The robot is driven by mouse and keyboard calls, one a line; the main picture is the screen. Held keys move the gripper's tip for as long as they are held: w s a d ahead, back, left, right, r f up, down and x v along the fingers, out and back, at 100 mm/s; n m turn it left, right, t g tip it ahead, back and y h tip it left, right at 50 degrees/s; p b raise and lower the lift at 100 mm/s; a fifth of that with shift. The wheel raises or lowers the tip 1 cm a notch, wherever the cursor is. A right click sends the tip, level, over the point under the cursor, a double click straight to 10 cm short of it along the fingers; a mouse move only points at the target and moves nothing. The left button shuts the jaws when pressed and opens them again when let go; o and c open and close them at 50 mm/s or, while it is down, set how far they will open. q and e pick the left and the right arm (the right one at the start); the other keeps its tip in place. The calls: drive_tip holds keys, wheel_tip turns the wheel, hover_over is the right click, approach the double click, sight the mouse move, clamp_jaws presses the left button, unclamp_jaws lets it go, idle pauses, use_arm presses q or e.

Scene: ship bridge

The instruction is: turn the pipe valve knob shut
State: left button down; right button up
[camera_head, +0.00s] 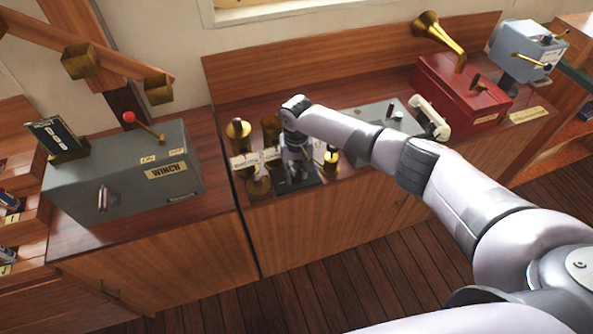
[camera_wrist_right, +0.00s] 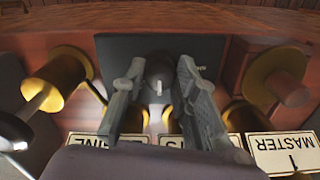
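My right arm reaches in from the right in the head view, and its gripper (camera_head: 296,172) points down at a dark base plate (camera_head: 300,184) on the wooden console. In the right wrist view a round dark knob (camera_wrist_right: 158,76) with a small white mark sits on the dark plate (camera_wrist_right: 112,50). The right gripper's fingers (camera_wrist_right: 161,72) stand on either side of this knob, with hardly any gap showing. I cannot tell if they press on it. In the head view the gripper hides most of the knob. My left gripper is not in view.
Brass fittings stand close by, one left (camera_wrist_right: 68,75) and one right (camera_wrist_right: 275,80) of the fingers. Label plates, one reading MASTER (camera_wrist_right: 285,152), are near. A grey WINCH box (camera_head: 125,175) is left; a red box (camera_head: 460,95) with a brass horn is right.

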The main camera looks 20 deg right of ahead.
clamp_jaws()
drive_tip(key=n, duration=0.3)
drive_tip(key=shift+n+p, duration=0.4)
drive_tip(key=n, duration=0.3)
drive_tip(key=shift+n, duration=0.3)
drive_tip(key=n, duration=0.5)
drive_tip(key=shift+n, duration=0.3)
drive_tip(key=shift+w+n, duration=0.1)
drive_tip(key=shift+n, duration=2.4)
drive_tip(key=shift+d, duration=0.1)
